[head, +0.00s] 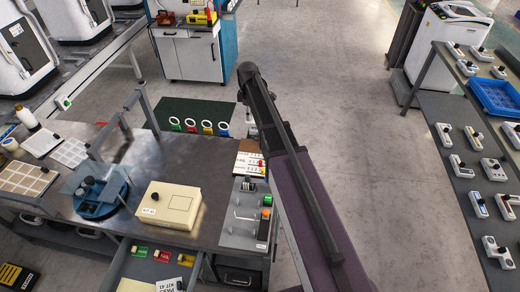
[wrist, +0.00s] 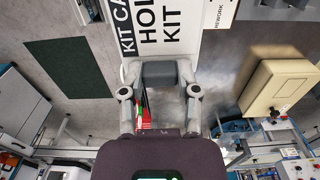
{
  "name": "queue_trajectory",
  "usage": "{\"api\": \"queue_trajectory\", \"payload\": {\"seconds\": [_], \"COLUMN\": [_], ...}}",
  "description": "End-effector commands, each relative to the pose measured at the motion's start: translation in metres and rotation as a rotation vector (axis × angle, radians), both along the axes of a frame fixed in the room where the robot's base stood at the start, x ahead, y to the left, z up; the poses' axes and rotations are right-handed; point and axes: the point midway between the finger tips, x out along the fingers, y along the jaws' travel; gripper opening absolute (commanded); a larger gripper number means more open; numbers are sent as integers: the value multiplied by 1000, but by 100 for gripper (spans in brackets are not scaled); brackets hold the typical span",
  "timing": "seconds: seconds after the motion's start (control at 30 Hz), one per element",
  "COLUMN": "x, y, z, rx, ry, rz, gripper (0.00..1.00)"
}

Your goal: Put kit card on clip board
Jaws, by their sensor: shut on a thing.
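In the wrist view my gripper (wrist: 158,80) is shut on a white kit card (wrist: 165,35). In the head view my arm crosses the middle, and I cannot make out the gripper or the held card. A brown board with white labelled strips (head: 250,165) lies at the bench's right end. I cannot tell whether it is the clip board. A white "REWORK" label (wrist: 302,18) shows in the wrist view, beside the card.
A cream box marked KIT 41 (head: 168,208) stands on the bench (head: 140,160), left of a control panel (head: 248,215). A blue round fixture (head: 102,198) is farther left. An open drawer (head: 125,265) holds coloured tags and papers. The right table carries several devices and a blue crate (head: 495,97).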

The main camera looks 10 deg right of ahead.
Motion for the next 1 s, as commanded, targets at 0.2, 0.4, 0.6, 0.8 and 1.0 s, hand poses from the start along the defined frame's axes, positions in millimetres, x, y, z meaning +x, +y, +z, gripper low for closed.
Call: {"api": "queue_trajectory", "payload": {"seconds": [0.2,0.4,0.6,0.8,1.0], "x": [0,0,0,0,0], "y": [0,1,1,1,1], "z": [-1,-13,-32,-52,-71], "rx": [0,0,0,0,0], "ry": [0,0,0,0,0], "rz": [-1,-1,-1,-1,-1], "gripper": [0,0,0,0,0]}}
